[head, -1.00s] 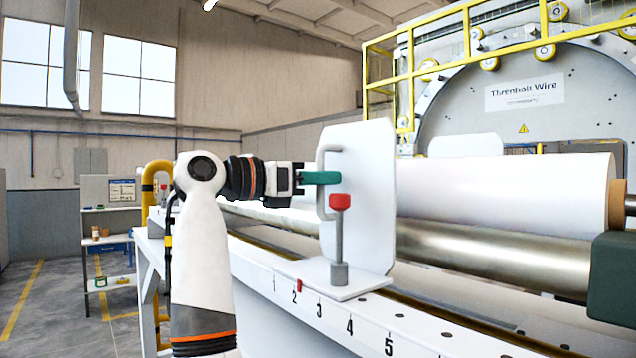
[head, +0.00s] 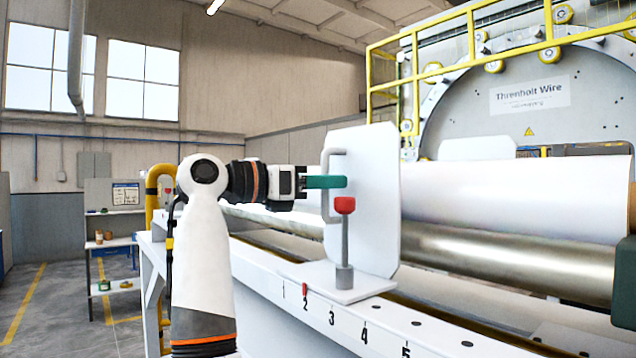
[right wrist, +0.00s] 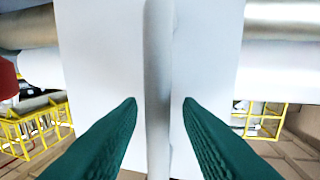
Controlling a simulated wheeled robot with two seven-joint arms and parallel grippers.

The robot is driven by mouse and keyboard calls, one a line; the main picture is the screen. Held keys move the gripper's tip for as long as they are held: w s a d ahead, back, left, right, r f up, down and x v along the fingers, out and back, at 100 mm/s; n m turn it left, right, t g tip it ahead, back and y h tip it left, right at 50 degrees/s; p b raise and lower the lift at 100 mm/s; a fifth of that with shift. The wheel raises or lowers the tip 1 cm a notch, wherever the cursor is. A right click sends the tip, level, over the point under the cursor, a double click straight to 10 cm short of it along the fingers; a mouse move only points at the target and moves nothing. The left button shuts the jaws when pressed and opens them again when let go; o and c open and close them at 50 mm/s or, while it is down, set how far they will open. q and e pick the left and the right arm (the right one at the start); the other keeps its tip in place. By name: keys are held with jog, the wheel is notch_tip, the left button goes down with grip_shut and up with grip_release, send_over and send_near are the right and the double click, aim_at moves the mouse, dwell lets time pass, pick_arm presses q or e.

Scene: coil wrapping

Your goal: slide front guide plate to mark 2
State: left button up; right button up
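The front guide plate (head: 375,215) is an upright white plate on a flat foot (head: 345,288) atop the rail, with a grey bar handle (head: 328,208) on its left. A red-knobbed post (head: 344,240) stands on the foot. A small red pointer (head: 304,288) at the foot's left end is just above the numeral 2 (head: 306,303). My right gripper (head: 328,182) reaches the handle from the left. In the right wrist view, its green fingers (right wrist: 160,103) stand either side of the handle (right wrist: 158,60), with a narrow gap on each side. My left gripper is not in view.
The white rail (head: 260,283) carries numerals 1 to 5 and dark holes. Behind it are a metal roller (head: 480,254) and a large white roll (head: 500,195). A dark green block (head: 624,282) is at the right edge. Shelves (head: 110,245) stand far left.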

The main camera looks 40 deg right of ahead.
jog(key=b+v, duration=0.3)
jog(key=v, duration=0.9)
jog(key=shift+a, duration=0.1)
